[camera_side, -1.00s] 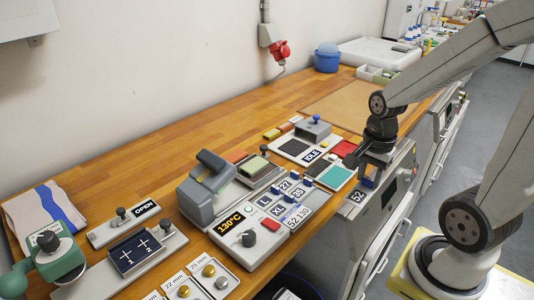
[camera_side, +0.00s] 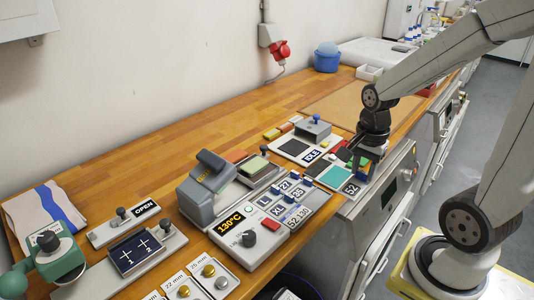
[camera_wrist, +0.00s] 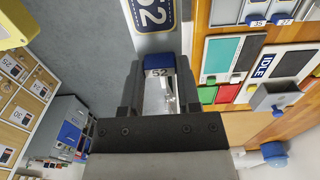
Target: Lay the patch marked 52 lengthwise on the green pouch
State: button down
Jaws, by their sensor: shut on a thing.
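The patch marked 52 (camera_wrist: 152,14) is navy with white digits and a light edge; it is cut off by the top of the wrist view. It also shows at the bench's front edge in the side view (camera_side: 351,188). My gripper (camera_wrist: 158,78) is shut on its blue grip block, labelled 52, and holds it beside the teal panel (camera_side: 336,176). My gripper (camera_side: 358,160) partly hides this area in the side view. A pale green piece (camera_side: 252,166) lies on the press bed, and a green square (camera_side: 363,165) shows beside my gripper. I cannot tell which is the green pouch.
The grey press (camera_side: 205,185) and the 130°C control box (camera_side: 240,228) stand left of my gripper. Several blue-gripped label blocks (camera_side: 284,187) lie between. The IDLE unit (camera_side: 313,132) stands behind the teal panel. Bare wooden bench (camera_side: 150,150) is free along the wall.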

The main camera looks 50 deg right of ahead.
jog(key=w+a+r, duration=0.1)
jog(key=w+r, duration=0.1)
jog(key=w, duration=0.6)
jog(key=w+r, duration=0.3)
jog(key=w, duration=0.6)
jog(key=shift+a, duration=0.35)
jog(key=w+f, duration=0.3)
jog(key=w, duration=0.1)
jog(key=w+d+f, duration=0.1)
jog(key=w+f, duration=0.1)
jog(key=w, duration=0.2)
jog(key=w+d+f, duration=0.1)
jog(key=w+f, duration=0.2)
jog(key=w, duration=0.1)
jog(key=shift+w+d+f, duration=0.1)
jog(key=shift+w+f, duration=0.1)
jog(key=shift+f, duration=0.15)
jog(key=shift+w+f, duration=0.35)
